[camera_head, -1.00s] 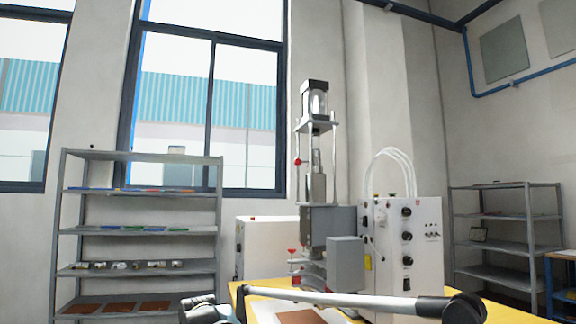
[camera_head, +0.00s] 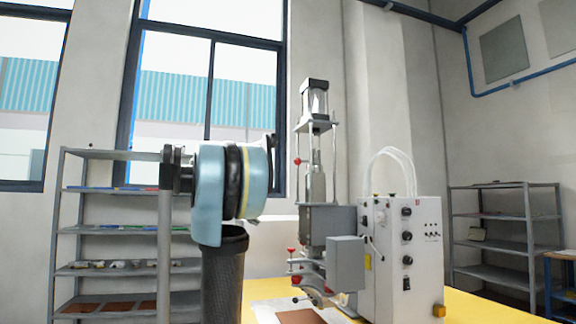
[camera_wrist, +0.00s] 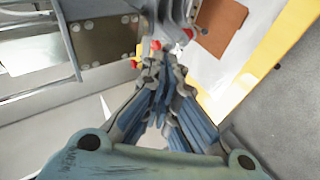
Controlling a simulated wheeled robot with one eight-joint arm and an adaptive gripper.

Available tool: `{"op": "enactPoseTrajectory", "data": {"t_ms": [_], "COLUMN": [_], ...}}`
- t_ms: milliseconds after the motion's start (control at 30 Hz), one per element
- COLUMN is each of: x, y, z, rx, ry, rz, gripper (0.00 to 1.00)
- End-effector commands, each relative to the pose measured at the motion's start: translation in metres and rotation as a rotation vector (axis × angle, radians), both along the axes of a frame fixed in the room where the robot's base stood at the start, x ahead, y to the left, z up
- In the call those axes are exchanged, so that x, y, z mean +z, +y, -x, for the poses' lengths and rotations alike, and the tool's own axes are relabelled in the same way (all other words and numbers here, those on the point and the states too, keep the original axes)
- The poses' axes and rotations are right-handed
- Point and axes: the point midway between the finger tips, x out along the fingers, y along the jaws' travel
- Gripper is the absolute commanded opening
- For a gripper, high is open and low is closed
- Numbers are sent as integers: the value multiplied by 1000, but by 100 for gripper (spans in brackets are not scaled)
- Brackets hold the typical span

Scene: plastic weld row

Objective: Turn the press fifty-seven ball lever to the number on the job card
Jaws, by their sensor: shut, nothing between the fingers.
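The press (camera_head: 318,215) stands on the yellow table, a grey column machine with red ball ends on several levers, one low red ball (camera_head: 328,290) near the table. I cannot tell which ball lever belongs to press fifty-seven, and no number or job card is readable. In the wrist view my gripper (camera_wrist: 162,62) is shut and empty, its fingertips close to a red ball (camera_wrist: 155,45); whether they touch is unclear. More red balls (camera_wrist: 188,33) show just beyond the fingers.
A white control box (camera_head: 403,258) with black knobs stands right of the press. A brown plate (camera_head: 298,317) lies on the yellow table (camera_head: 262,288); it also shows in the wrist view (camera_wrist: 219,24). Grey shelves stand left (camera_head: 140,232) and right (camera_head: 500,218).

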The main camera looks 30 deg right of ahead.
Motion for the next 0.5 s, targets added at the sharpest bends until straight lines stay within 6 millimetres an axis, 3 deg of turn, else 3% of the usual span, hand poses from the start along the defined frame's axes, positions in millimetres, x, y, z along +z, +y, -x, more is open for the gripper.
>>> {"op": "enactPoseTrajectory", "data": {"t_ms": [33,200,500], "x": [21,86,188], "y": [-14,-56,-122], "z": [-16,-59,-128], "rx": [-11,-47,-100], "ry": [3,11,35], "rz": [43,196,464], "gripper": [0,0,0]}}
